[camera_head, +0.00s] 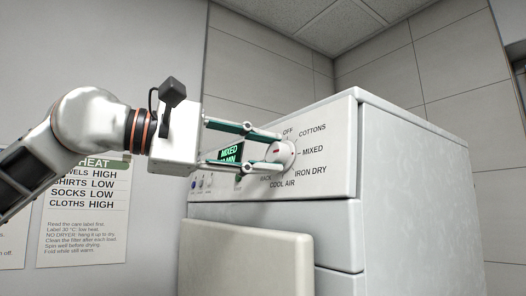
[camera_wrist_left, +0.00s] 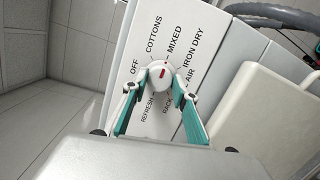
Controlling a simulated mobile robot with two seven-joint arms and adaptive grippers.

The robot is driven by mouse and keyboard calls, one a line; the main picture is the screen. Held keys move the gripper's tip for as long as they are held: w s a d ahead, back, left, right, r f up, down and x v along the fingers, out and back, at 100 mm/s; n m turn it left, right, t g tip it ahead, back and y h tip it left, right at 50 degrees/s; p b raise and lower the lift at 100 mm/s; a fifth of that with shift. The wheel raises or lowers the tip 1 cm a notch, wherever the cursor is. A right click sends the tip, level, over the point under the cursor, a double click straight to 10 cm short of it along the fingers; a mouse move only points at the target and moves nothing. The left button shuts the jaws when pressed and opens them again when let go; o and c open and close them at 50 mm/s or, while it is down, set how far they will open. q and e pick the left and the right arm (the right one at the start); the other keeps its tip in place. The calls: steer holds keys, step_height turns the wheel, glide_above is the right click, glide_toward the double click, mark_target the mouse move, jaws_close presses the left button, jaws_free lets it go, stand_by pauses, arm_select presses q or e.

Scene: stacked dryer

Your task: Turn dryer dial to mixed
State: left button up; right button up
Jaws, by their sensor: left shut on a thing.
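The dryer dial (camera_head: 283,154) is a round white knob with red marks on the upper dryer's front panel. Labels around it include OFF, COTTONS, MIXED, IRON DRY and COOL AIR. My left gripper (camera_head: 279,150) reaches it from the left, with one teal finger above and one below, shut on the knob. In the left wrist view, the fingertips (camera_wrist_left: 156,82) sit on either side of the dial (camera_wrist_left: 160,75). The small display (camera_head: 231,153) shows MIXED in green, its lower line partly hidden by a finger. My right gripper is not in view.
The dryer cabinet (camera_head: 420,180) fills the right side, with a pale door (camera_head: 245,262) below the panel. Small buttons (camera_head: 201,182) sit left of the dial. A laundry instruction sheet (camera_head: 83,215) hangs on the left wall.

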arm_select(q)
steer(key=o, duration=1.1)
steer(key=shift+a, duration=0.1)
steer(key=v, duration=1.2)
steer(key=shift+f, duration=0.15)
